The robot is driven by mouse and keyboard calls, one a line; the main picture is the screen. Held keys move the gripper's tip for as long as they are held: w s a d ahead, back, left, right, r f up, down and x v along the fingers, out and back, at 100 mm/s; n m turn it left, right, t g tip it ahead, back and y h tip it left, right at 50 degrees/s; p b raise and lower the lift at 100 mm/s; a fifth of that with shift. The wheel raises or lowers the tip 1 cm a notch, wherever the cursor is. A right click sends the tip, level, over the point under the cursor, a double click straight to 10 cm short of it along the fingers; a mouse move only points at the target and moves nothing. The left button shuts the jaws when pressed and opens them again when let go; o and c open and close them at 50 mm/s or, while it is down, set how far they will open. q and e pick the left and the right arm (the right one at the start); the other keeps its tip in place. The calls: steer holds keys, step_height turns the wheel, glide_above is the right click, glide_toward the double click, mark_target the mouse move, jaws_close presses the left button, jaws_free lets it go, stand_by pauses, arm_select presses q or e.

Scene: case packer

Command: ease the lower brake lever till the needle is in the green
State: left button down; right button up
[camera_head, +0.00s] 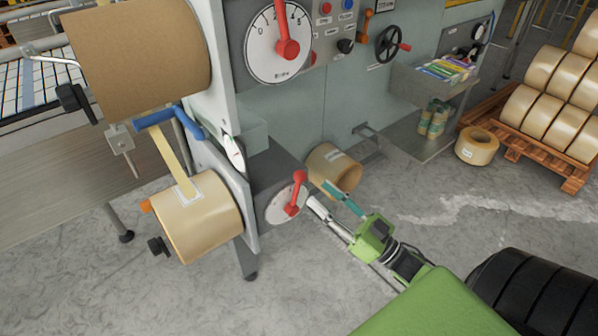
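The lower brake lever (296,192) is red with a round knob at its top. It is mounted on a pale round dial (275,208) low on the machine's side. A larger red lever (285,35) sits on the numbered upper dial (262,50). A small white gauge (234,153) is seen nearly edge-on, so its needle and any green zone cannot be read. My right gripper (321,195) is open and empty. Its fingertips are just right of the lower lever, with no clear contact visible. My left gripper is out of view.
A tape roll (200,216) hangs below a larger brown roll (140,50) at left. Another roll (335,170) is behind my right fingertips. A loose roll (477,147) and a loaded pallet (540,157) stand at right. The concrete floor (300,290) is clear below the lever.

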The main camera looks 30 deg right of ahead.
mark_target(300, 174)
steer(key=p+x, duration=0.1)
steer(key=x, duration=0.7)
steer(key=shift+a+p, duration=0.1)
steer(key=shift+p, duration=0.2)
steer(key=shift+c, duration=0.5)
